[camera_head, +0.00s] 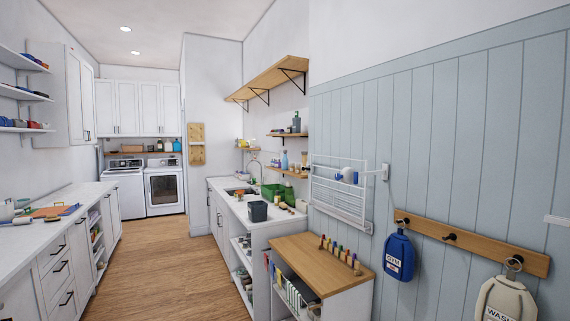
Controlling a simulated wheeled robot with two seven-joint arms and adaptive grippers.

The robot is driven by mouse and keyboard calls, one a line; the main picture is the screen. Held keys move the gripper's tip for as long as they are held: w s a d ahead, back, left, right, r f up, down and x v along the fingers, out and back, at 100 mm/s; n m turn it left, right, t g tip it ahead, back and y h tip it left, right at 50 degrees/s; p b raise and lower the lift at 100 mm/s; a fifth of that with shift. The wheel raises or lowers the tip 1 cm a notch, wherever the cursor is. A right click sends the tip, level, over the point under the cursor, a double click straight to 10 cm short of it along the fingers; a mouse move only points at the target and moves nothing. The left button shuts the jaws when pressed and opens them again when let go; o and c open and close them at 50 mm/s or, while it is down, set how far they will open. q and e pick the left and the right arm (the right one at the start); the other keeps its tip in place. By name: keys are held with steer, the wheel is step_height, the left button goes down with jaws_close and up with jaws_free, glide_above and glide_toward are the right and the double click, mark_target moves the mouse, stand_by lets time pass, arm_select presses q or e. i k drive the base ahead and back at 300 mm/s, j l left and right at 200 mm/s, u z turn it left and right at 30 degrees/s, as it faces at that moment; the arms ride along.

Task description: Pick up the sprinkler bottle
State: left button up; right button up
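I cannot tell for sure which object is the sprinkler bottle. A dark bottle (296,122) stands on the middle wall shelf above the right counter. A bluish bottle (284,161) and a pale bottle (304,158) stand near the lower shelf. Several small bottles, including a blue one (177,145), stand on the shelf above the washer and dryer, too small to tell apart. Neither of my grippers shows in the head view.
The right counter (242,205) holds a sink, a green crate (272,194) and a dark bin (258,211). A low wooden-topped cabinet (310,258) stands nearer. The left counter (50,233) bounds the aisle. The wooden floor (165,260) between is clear.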

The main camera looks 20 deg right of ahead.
mark_target(285, 160)
steer(key=u, duration=0.4)
steer(key=i, duration=4.55)
steer(key=j, duration=0.1)
